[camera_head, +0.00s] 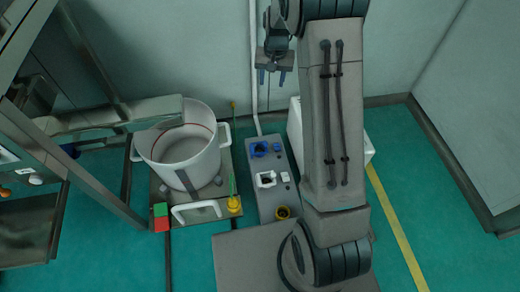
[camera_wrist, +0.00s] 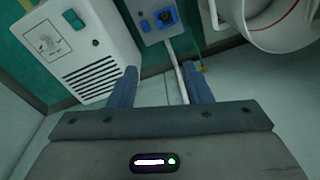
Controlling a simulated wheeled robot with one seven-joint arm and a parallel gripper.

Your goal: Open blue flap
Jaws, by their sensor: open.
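The blue flap (camera_head: 259,149) is part of a blue socket at the far end of a grey socket box (camera_head: 256,200) on the floor. A small blue square sits beside it. In the wrist view the blue socket (camera_wrist: 165,17) shows at the top, with a dark middle; I cannot tell how far the flap is lifted. My gripper (camera_head: 271,76) is open and empty, fingers pointing down, near the back wall, apart from the socket. In the wrist view its two blue fingers (camera_wrist: 160,70) are spread below the socket in the picture.
A white sieve pot (camera_head: 205,165) stands left on a platform. A vented white box (camera_wrist: 95,55) with a dial stands on the other side, partly behind my arm. A pale pipe (camera_head: 253,60) runs down the wall.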

